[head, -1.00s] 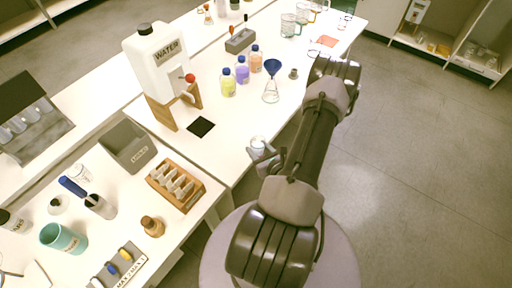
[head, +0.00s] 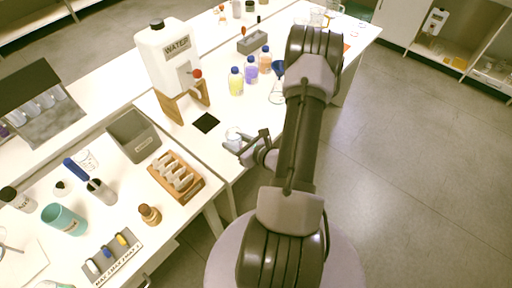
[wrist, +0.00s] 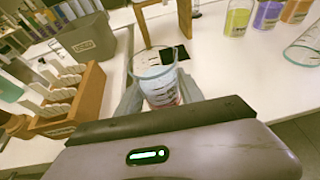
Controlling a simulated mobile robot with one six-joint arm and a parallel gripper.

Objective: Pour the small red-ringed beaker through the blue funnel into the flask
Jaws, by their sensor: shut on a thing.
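My gripper (head: 245,147) is shut on a small clear glass beaker (wrist: 157,72), held roughly upright with one finger on each side. The beaker has dark markings and a reddish tint low down; its contents are unclear. It also shows in the head view (head: 233,134), at the table's near edge, close to the black mat. The blue funnel (head: 277,68) sits in the clear flask (head: 276,93) further along the table, both partly hidden by my arm. A clear glass vessel (wrist: 308,43), perhaps the flask, is cut off at the wrist view's right edge.
A water dispenser (head: 165,55) on a wooden stand is beyond the black mat (head: 206,122). Yellow (head: 236,84), purple (head: 251,72) and orange (head: 265,60) bottles stand left of the funnel. A wooden rack (head: 177,178) and grey bin (head: 135,135) are left.

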